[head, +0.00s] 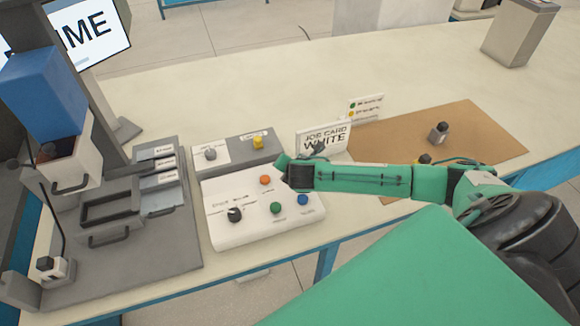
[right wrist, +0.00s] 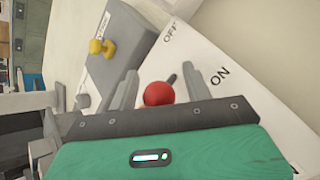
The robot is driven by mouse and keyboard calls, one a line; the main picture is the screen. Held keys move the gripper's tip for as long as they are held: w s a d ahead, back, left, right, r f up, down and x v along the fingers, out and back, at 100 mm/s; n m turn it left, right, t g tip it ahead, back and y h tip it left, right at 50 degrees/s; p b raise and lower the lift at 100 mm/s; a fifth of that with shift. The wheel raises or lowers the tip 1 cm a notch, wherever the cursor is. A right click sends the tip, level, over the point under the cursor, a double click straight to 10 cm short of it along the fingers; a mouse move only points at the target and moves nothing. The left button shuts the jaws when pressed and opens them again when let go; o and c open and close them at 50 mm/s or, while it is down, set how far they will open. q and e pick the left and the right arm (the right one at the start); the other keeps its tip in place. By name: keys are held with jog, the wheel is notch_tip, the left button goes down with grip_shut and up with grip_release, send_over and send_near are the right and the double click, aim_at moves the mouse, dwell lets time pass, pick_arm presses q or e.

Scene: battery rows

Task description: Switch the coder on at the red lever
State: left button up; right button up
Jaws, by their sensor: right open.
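The red lever's round knob (right wrist: 158,93) shows in the right wrist view, with a short dark stem on a white panel (right wrist: 235,60) marked OFF and ON. My right gripper (right wrist: 160,72) is open, with one finger on each side of the red knob; I cannot tell whether they touch it. In the head view my right gripper (head: 287,170) is over the upper right part of the white control box (head: 225,193), and the red lever is hidden there. The box also carries an orange button (head: 265,180), a green one, a blue one and a black dial (head: 234,215). My left gripper is not in view.
A grey box (head: 235,150) with a yellow knob (head: 258,142) stands just behind the white box. A job card reading WHITE (head: 323,138) stands close to my right forearm. A grey machine with trays (head: 105,215) is at left. A brown mat (head: 480,135) lies at right.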

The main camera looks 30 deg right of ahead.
jog(key=b+v, duration=0.2)
jog(key=v, duration=1.1)
jog(key=shift+s+r, duration=0.2)
jog(key=shift+r, duration=0.05)
jog(key=shift+a, duration=0.15)
